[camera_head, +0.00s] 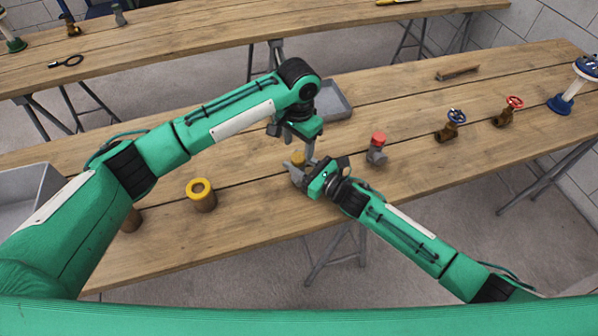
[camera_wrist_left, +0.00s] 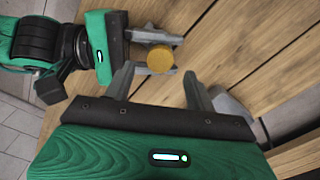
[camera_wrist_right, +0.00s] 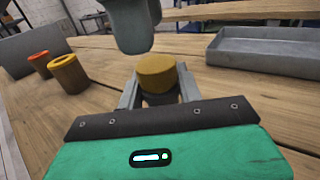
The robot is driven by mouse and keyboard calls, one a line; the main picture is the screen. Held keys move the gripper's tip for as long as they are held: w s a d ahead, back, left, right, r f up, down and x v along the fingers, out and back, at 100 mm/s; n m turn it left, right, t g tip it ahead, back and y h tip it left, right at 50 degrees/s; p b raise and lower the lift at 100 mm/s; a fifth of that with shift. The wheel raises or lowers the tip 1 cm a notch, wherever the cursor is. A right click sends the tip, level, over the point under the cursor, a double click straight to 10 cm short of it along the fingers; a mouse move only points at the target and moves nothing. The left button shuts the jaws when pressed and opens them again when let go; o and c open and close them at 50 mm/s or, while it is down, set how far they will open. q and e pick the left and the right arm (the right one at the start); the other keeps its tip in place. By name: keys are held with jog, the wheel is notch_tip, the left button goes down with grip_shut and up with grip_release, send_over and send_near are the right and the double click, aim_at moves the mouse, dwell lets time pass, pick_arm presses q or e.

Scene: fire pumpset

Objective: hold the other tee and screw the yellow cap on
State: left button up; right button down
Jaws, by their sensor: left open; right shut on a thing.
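The yellow cap (camera_head: 298,158) sits on top of a tee, seen as a dark body (camera_wrist_right: 160,99) under it in the right wrist view. My right gripper (camera_head: 298,174) is shut on this tee, a finger on each side. The cap (camera_wrist_right: 157,72) looks level; whether its thread is engaged cannot be seen. My left gripper (camera_head: 310,150) is open and empty, just above and beside the cap. In the left wrist view the cap (camera_wrist_left: 160,60) shows beyond the gap between its open fingers. Another grey tee with a red cap (camera_head: 377,145) stands to the right.
A grey tray (camera_head: 338,100) lies behind the grippers. A brown cylinder with a yellow ring top (camera_head: 201,194) stands to the left. Valves with a blue wheel (camera_head: 452,124) and a red wheel (camera_head: 508,113) stand to the right. The bench front is mostly clear.

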aim_at(299, 157)
pick_arm(q)
jog(key=shift+c, duration=0.5)
jog(key=shift+d+r+n, duration=0.1)
jog(key=shift+r+n, duration=0.7)
jog(key=shift+r, duration=0.1)
jog(key=shift+r+n, duration=0.8)
jog(key=shift+r, duration=0.05)
jog(key=shift+f, duration=4.05)
